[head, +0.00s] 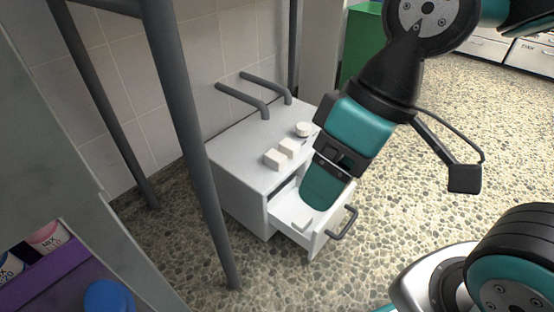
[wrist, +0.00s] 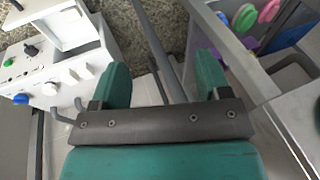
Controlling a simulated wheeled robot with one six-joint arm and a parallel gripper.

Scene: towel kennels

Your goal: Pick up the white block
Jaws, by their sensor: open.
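Two small white blocks (head: 275,158) (head: 290,147) sit close together on top of a white cabinet. Another small whitish block (head: 302,218) lies in the cabinet's open drawer (head: 289,228). My gripper (head: 322,192) hangs over the drawer, just right of and above the block there; I cannot tell if they touch. It hides part of the drawer. In the wrist view my gripper (wrist: 163,68) has its two teal fingers wide apart with nothing between them.
The white cabinet (head: 236,150) also bears a round white piece (head: 304,129). Grey pipes (head: 243,98) stick out above it. A dark post (head: 185,130) stands in front at left. A green bin (head: 360,45) stands behind. Pebbled floor (head: 440,170) is open at right.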

